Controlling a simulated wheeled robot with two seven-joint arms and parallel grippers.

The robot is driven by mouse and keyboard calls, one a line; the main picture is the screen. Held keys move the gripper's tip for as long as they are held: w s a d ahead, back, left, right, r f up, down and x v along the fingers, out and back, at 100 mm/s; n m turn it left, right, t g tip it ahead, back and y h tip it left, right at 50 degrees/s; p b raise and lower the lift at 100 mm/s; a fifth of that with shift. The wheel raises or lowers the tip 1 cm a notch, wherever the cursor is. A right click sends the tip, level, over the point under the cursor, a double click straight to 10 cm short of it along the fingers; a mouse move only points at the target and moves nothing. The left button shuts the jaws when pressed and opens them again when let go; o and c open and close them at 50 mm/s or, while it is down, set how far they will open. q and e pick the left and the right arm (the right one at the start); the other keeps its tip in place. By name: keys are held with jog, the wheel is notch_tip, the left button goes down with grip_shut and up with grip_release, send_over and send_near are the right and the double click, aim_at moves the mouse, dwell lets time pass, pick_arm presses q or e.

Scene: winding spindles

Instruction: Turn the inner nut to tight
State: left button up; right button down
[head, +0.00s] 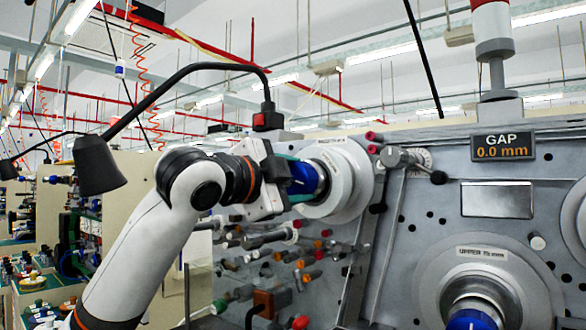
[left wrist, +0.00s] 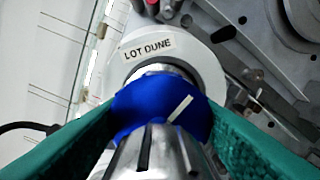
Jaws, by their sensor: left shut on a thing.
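The blue nut (head: 306,176) sits on the upper-left spindle, in front of a white reel (head: 347,178). My left gripper (head: 294,180) reaches it from the left. In the left wrist view the blue nut (left wrist: 138,100) has a white line at its right and lies between the two green finger pads of my left gripper (left wrist: 160,118). The slotted silver spindle end (left wrist: 155,155) sticks out in front of the nut. The reel in this view (left wrist: 205,62) bears the label "LOT DUNE". My left gripper is shut on the nut. My right gripper is out of view.
The grey machine panel (head: 420,225) carries a GAP display (head: 502,147) reading 0.0 mm. A second spindle with a blue nut (head: 470,321) and a large reel (head: 535,285) is at the lower right. Several coloured pegs and knobs (head: 270,240) stick out below my left gripper.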

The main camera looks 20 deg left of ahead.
pick_arm(q)
jog(key=shift+m+p, duration=0.85)
jog(key=shift+m, duration=0.55)
jog(key=o, duration=1)
jog(key=shift+s, duration=0.1)
jog(key=shift+s+a+f+b, duration=0.1)
jog(key=shift+s+f+b, duration=0.05)
jog(key=shift+s+b, duration=0.2)
jog(key=b+v, duration=0.5)
jog(key=v, duration=0.6)
jog(key=shift+s, duration=0.15)
